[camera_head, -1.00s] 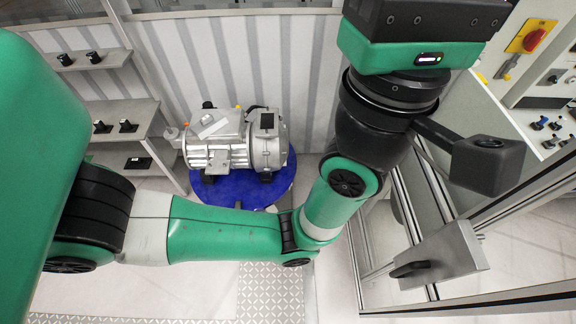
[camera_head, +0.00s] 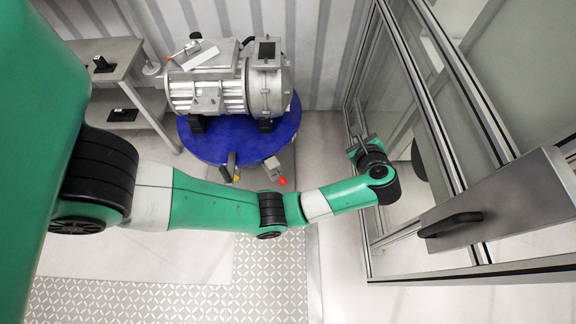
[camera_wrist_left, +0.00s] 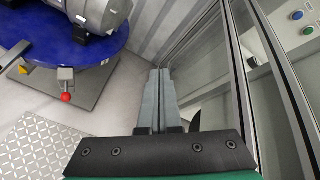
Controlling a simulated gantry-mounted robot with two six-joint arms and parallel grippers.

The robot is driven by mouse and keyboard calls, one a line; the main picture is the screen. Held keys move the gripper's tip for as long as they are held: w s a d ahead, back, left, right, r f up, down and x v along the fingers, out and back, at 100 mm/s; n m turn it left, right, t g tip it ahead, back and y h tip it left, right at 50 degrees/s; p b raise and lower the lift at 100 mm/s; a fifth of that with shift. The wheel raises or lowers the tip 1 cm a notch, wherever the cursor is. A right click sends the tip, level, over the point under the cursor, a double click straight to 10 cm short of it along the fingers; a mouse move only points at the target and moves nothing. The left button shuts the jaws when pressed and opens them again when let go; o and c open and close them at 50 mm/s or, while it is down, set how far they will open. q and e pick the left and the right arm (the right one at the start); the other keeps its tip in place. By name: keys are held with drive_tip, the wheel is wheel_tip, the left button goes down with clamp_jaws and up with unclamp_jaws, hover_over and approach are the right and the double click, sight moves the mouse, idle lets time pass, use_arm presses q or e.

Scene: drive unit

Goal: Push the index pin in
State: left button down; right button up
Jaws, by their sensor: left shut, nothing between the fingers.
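A small grey bracket with a red ball knob (camera_head: 282,181), which looks like the index pin, sits at the front right of the blue round turntable (camera_head: 205,151). The knob (camera_wrist_left: 66,97) also shows at the left of the left wrist view. I cannot tell how far in the pin is. The silver drive unit (camera_head: 207,97) rests on the turntable. My left gripper (camera_head: 357,144) is shut and empty, to the right of the turntable beside the metal frame. Its two grey fingers (camera_wrist_left: 160,72) lie together in the left wrist view. My right gripper is not in view.
A glazed metal-framed enclosure (camera_head: 369,258) with a black door handle (camera_head: 450,224) stands at the right. Grey shelves (camera_head: 105,58) stand at the left.

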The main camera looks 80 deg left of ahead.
sight(283, 181)
use_arm(q)
drive_tip(key=s+d+f+g+h+b, duration=0.1)
drive_tip(key=s+f+b, duration=0.3)
drive_tip(key=f, duration=1)
drive_tip(key=s+d+f+g+h+b, duration=0.1)
drive_tip(key=s+f+b, duration=0.4)
drive_tip(key=f+b, duration=0.5)
drive_tip(key=s+d+f+m+g+h+b, duration=0.1)
drive_tip(key=f+b, duration=0.6)
drive_tip(key=f, duration=1.1)
drive_tip(key=s+g+h, duration=0.1)
drive_tip(key=s+g, duration=0.1)
drive_tip(key=s, duration=0.1)
drive_tip(key=shift+s+f+g, duration=0.3)
drive_tip(key=shift+s+f, duration=0.1)
drive_tip(key=shift+d, duration=0.1)
drive_tip(key=a+r+b+x, duration=0.2)
drive_tip(key=b+x, duration=0.3)
drive_tip(key=x, duration=0.7)
drive_tip(key=shift+s+a+f+b, duration=0.25)
drive_tip(key=shift+s+b, duration=0.15)
drive_tip(key=shift+s, duration=0.05)
